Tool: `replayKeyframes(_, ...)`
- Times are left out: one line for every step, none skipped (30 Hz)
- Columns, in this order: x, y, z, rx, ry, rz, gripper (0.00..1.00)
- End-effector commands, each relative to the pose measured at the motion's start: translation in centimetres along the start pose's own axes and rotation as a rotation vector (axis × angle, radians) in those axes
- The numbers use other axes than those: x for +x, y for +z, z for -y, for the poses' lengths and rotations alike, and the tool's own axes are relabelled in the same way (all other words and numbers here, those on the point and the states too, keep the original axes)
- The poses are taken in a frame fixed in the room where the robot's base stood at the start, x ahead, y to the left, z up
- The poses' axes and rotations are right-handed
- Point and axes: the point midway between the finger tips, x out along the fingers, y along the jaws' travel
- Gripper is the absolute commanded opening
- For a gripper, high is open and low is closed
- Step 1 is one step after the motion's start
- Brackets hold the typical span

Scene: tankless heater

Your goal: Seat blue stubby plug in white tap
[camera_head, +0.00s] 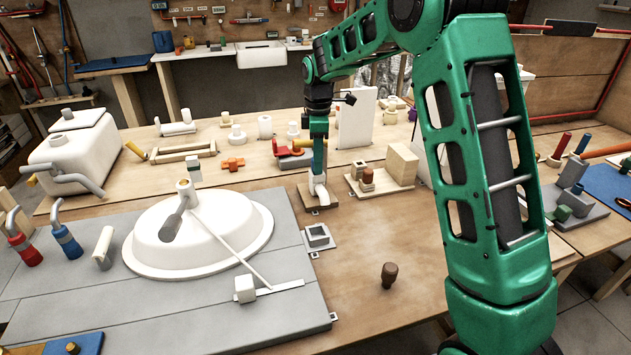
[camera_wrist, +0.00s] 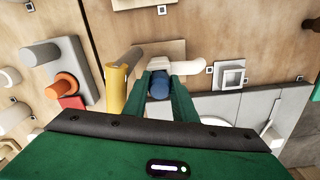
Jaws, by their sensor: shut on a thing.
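The white tap (camera_head: 321,192) stands on a small wooden board (camera_head: 305,198) near the middle of the bench. It also shows in the wrist view (camera_wrist: 186,68), with its spout pointing right. My gripper (camera_head: 318,174) points down directly over the tap. In the wrist view my gripper (camera_wrist: 161,92) is shut on the blue stubby plug (camera_wrist: 160,84), which sits between the two green fingers. The plug appears in line with the tap body. The plug's lower end is hidden, so I cannot tell whether it touches the tap or is inside it. In the head view the fingers hide the plug.
A red fitting (camera_head: 291,150) stands just behind my gripper; a yellow cylinder (camera_wrist: 117,90) is close to the left finger. A board with blocks (camera_head: 402,165) is to the right. A square grey socket (camera_head: 317,236) and white basin (camera_head: 200,232) lie in front and left.

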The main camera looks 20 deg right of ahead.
Motion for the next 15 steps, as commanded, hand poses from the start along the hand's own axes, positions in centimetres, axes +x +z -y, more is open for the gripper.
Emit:
replayKeyframes(0.06, 0.00, 0.00, 0.000, 0.000, 0.000, 0.00)
replayKeyframes(0.10, 0.00, 0.00, 0.000, 0.000, 0.000, 0.00)
replayKeyframes(0.13, 0.00, 0.00, 0.000, 0.000, 0.000, 0.00)
replayKeyframes(0.17, 0.00, 0.00, 0.000, 0.000, 0.000, 0.00)
replayKeyframes(0.20, -0.01, 0.00, 0.000, 0.000, 0.000, 0.00)
replayKeyframes(0.24, 0.00, 0.00, 0.000, 0.000, 0.000, 0.00)
replayKeyframes(0.27, -0.01, 0.00, 0.000, 0.000, 0.000, 0.00)
replayKeyframes(0.30, 0.00, 0.00, 0.000, 0.000, 0.000, 0.00)
replayKeyframes(0.34, -0.01, 0.00, 0.000, 0.000, 0.000, 0.00)
replayKeyframes(0.37, -0.01, 0.00, 0.000, 0.000, 0.000, 0.00)
replayKeyframes(0.40, 0.00, 0.00, 0.000, 0.000, 0.000, 0.00)
replayKeyframes(0.45, -0.01, 0.00, 0.000, 0.000, 0.000, 0.00)
replayKeyframes(0.48, -0.01, 0.00, 0.000, 0.000, 0.000, 0.00)
replayKeyframes(0.51, -0.01, 0.00, 0.000, 0.000, 0.000, 0.00)
replayKeyframes(0.55, 0.00, 0.00, 0.000, 0.000, 0.000, 0.00)
